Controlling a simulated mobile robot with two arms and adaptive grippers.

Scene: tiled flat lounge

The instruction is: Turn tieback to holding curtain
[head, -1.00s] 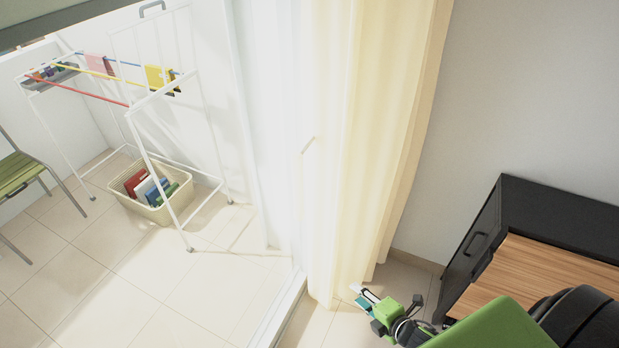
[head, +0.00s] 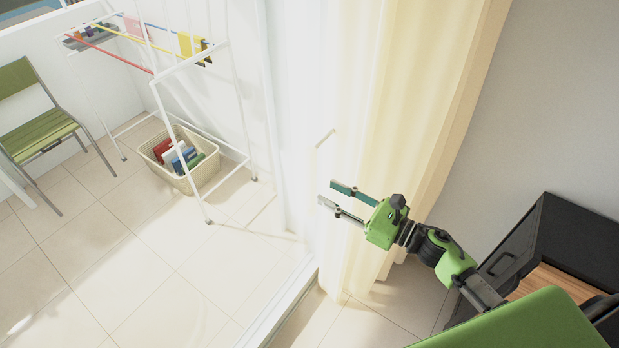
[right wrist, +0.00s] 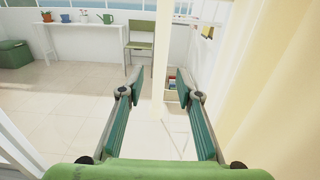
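The cream curtain (head: 415,110) hangs in long folds down the middle of the head view; its edge also shows at the right of the right wrist view (right wrist: 275,90). A thin pale bent bar (head: 325,138), seemingly the tieback, stands out against the sheer white part of the curtain. My right gripper (head: 325,192) is open and empty, in front of the curtain, a little below that bend. In the right wrist view, an upright cream bar (right wrist: 161,55) shows between the open fingers; I cannot tell if it is the tieback. My left gripper is not in view.
At the left are a white drying rack (head: 187,130), a basket (head: 205,175) and a green chair (head: 40,135). A floor track (head: 285,300) runs below the curtain. Tiles in front are clear.

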